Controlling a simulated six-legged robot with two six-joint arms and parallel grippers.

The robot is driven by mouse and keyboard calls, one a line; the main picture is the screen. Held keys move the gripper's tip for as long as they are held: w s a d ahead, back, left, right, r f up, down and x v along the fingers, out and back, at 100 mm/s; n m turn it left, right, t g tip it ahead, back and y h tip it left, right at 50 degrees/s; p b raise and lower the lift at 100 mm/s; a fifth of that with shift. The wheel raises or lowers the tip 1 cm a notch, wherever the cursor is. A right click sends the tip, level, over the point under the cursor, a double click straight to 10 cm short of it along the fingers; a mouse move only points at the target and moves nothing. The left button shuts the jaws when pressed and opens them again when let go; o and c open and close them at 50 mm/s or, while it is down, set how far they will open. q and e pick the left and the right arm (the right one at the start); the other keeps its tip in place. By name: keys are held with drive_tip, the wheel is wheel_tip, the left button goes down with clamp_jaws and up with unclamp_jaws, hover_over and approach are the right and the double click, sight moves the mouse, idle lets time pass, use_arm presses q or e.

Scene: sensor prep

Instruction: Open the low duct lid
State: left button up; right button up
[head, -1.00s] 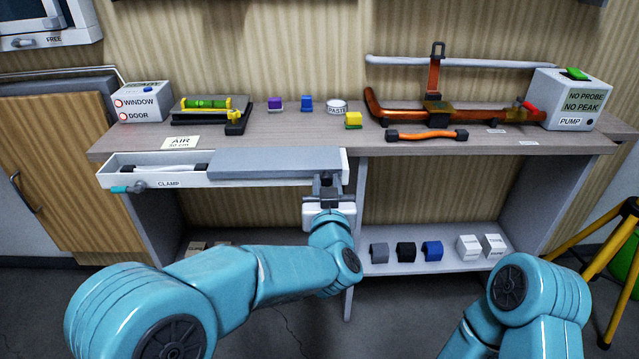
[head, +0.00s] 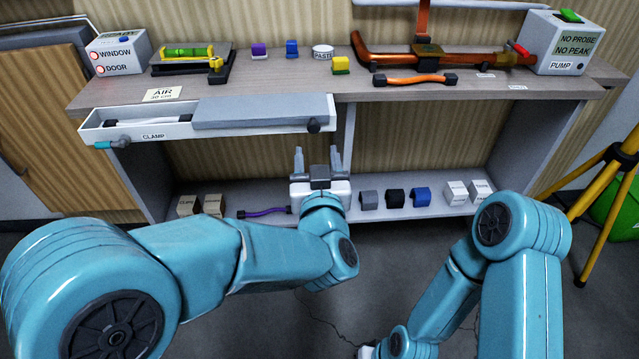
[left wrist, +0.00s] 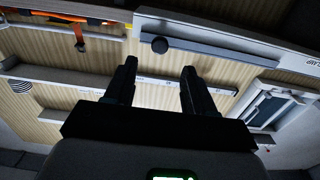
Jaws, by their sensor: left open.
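The low duct (head: 150,133) is a long white trough along the front of the bench, below its top. Its grey lid (head: 262,110) covers the right part; the left part is uncovered, with a pale rod inside. A dark round knob (head: 314,126) sits at the lid's right end. The lid (left wrist: 215,52) and knob (left wrist: 160,45) also show in the left wrist view. My left gripper (head: 317,156) is open and empty, its fingers pointing up, below the knob and apart from it. My right arm is at the lower right; its fingers are out of frame.
The bench top (head: 290,85) above holds a copper pipe (head: 440,56), a pump box (head: 566,42) and small coloured blocks. The lower shelf (head: 445,205) carries several clips, small boxes and a purple cable (head: 263,212). A yellow tripod (head: 600,185) stands at right.

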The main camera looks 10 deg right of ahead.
use_arm(q)
drive_tip(key=s, duration=0.8)
drive_tip(key=shift+a, duration=0.15)
drive_tip(key=shift+a, duration=0.1)
